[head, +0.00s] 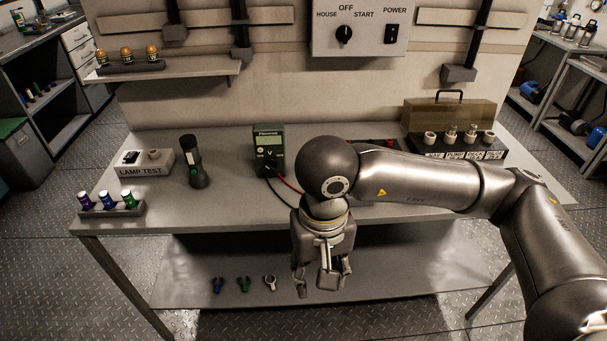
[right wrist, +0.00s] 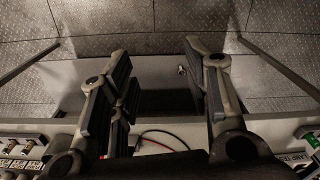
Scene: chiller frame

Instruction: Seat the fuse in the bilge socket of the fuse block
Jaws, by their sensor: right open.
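The fuse block (head: 455,147) is a dark block at the right rear of the bench, with several pale round sockets and white labels on its front. The middle sockets seem to hold small fuses. The labels are too small to read surely, so I cannot tell which socket is bilge. Part of the block shows at the left edge of the right wrist view (right wrist: 20,160). I cannot make out a separate loose fuse. My right gripper (head: 322,286) is open and empty, pointing down near the bench's front edge, well left of the block. My left gripper is out of view.
A multimeter (head: 268,149) with leads, a flashlight (head: 194,162), a lamp test box (head: 146,164) and a rack of coloured cylinders (head: 111,208) stand on the bench (head: 225,205). Several clips lie on the lower shelf (head: 200,265). My right arm hides part of the bench before the block.

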